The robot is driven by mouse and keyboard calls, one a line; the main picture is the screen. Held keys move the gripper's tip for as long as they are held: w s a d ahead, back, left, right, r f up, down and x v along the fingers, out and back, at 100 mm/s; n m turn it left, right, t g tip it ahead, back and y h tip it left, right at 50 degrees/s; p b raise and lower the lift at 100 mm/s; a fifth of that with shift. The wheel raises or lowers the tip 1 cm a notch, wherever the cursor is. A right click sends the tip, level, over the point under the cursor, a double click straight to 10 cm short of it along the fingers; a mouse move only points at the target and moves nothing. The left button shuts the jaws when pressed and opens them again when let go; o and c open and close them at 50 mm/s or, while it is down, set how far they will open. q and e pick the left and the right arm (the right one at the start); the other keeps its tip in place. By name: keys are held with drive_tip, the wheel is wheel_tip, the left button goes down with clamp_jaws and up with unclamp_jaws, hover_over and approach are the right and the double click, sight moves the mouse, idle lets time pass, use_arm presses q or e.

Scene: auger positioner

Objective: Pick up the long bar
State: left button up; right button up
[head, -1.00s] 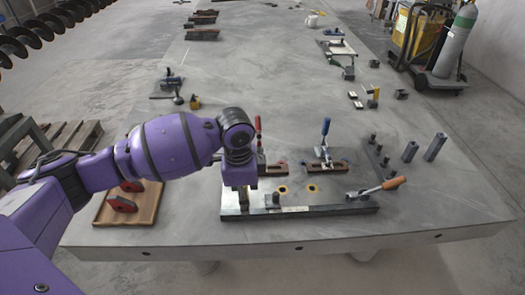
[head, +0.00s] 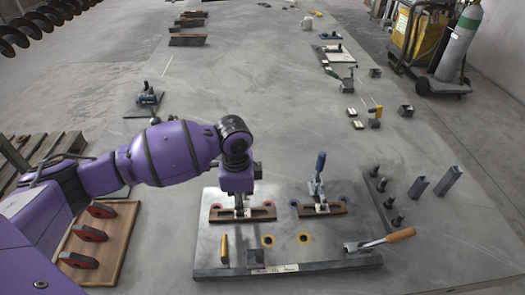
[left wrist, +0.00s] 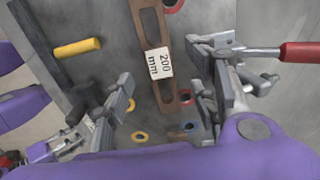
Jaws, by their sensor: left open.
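A long brown bar (head: 228,216) lies on the left of the grey fixture plate (head: 305,255). In the left wrist view the bar (left wrist: 150,25) shows a white "200 mm" label. My left gripper (left wrist: 157,108) is open, with one finger on each side of the bar and visible gaps between. In the head view the left gripper (head: 240,208) is over the middle of this bar. A red-handled clamp (left wrist: 225,52) is beside it in the wrist view; my arm hides it in the head view. My right gripper is not in view.
A second brown bar (head: 335,210) is to the right, under a blue-handled clamp (head: 318,180). An orange-handled clamp (head: 390,240) is at the plate's right front. A yellow pin (head: 224,248) stands near the front. A wooden tray (head: 120,245) with red-marked blocks is at left.

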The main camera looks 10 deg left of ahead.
use_arm(q)
drive_tip(key=f, duration=0.4)
drive_tip(key=shift+s+d+f, duration=0.1)
drive_tip(key=shift+d+f, duration=0.1)
drive_tip(key=shift+f, duration=0.2)
drive_tip(key=c, duration=1.2)
clamp_jaws()
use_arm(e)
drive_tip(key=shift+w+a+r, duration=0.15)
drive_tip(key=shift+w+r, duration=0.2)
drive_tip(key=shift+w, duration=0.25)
